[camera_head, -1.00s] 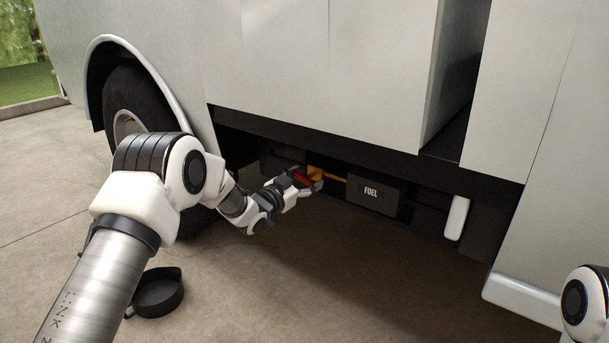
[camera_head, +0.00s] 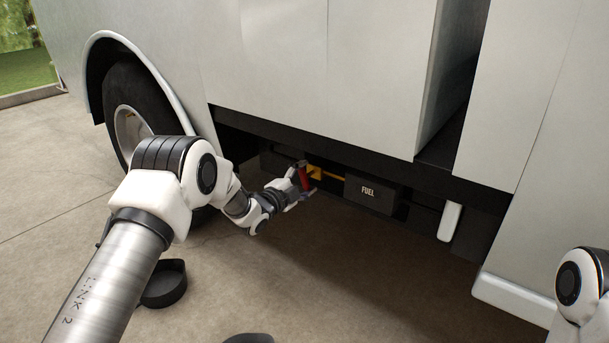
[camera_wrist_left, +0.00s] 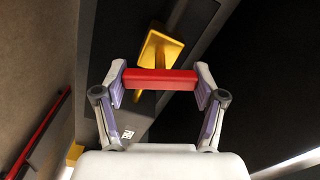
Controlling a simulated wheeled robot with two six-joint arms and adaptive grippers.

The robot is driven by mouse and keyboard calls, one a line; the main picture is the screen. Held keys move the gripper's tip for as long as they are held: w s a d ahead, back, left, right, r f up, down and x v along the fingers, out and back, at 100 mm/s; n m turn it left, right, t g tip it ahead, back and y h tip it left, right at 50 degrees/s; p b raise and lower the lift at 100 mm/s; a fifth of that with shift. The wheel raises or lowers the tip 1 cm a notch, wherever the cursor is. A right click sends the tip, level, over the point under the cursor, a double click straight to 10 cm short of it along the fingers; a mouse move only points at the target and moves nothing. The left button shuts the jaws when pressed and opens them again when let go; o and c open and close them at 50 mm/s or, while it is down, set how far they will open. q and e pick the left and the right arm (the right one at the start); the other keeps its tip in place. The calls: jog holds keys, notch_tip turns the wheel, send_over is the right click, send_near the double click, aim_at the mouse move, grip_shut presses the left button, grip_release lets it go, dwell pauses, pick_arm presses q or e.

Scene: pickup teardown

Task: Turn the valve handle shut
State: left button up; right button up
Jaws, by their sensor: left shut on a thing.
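The red valve handle (camera_head: 303,176) stands close to upright in the head view, under the vehicle's side. It sits at the yellow valve body (camera_head: 315,172), which joins a yellow pipe running right to the black FUEL box. My left gripper (camera_head: 302,187) is at the handle. In the left wrist view, the red handle (camera_wrist_left: 160,80) lies across between the two fingers of my left gripper (camera_wrist_left: 160,88), with a finger at each end. The yellow valve body (camera_wrist_left: 160,48) shows just beyond it. My right gripper is out of view; only part of that arm shows at the lower right.
The black FUEL box (camera_head: 372,193) hangs right of the valve. The vehicle's lower side (camera_head: 320,138) is just above my left gripper. A wheel (camera_head: 135,120) stands at the left. A black round pan (camera_head: 165,285) lies on the open concrete floor.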

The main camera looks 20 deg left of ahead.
pick_arm(q)
jog(key=shift+m+p, duration=0.5)
jog(key=shift+m, duration=1.7)
jog(key=o, duration=1.2)
jog(key=shift+d, duration=0.1)
jog(key=shift+c, duration=0.2)
jog(key=v, duration=1.2)
